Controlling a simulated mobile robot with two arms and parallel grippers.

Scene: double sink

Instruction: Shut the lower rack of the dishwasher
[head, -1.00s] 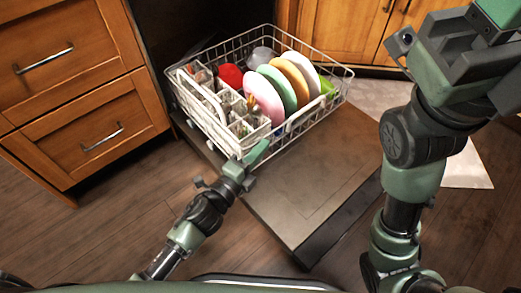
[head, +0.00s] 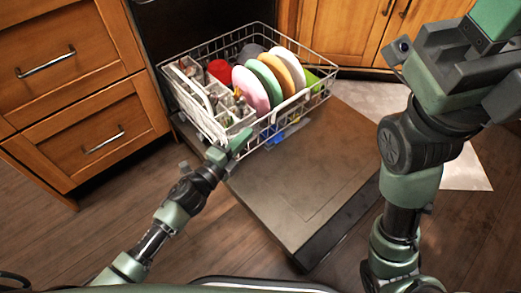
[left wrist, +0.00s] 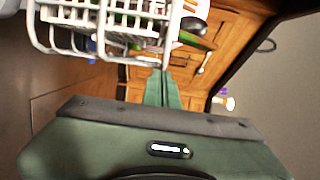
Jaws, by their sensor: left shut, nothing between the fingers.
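The lower rack (head: 296,103) is a white wire basket resting over the open dishwasher door (head: 310,180), partly out of the dark dishwasher opening. It holds several coloured plates (head: 268,82), a red item and a cutlery basket (head: 210,100). My left gripper (head: 240,141) is shut and empty at the rack's near front side, touching or very close to it. In the left wrist view the shut fingers (left wrist: 163,88) point at the rack's white wires (left wrist: 120,22). My right gripper (head: 480,70) is raised at the upper right, away from the rack; its fingertips are not clear.
Wooden drawers (head: 85,100) with metal handles stand left of the opening. Wooden cabinet doors (head: 350,30) stand behind and to the right. A pale mat (head: 450,150) lies on the dark floor at the right. The door's near part is bare.

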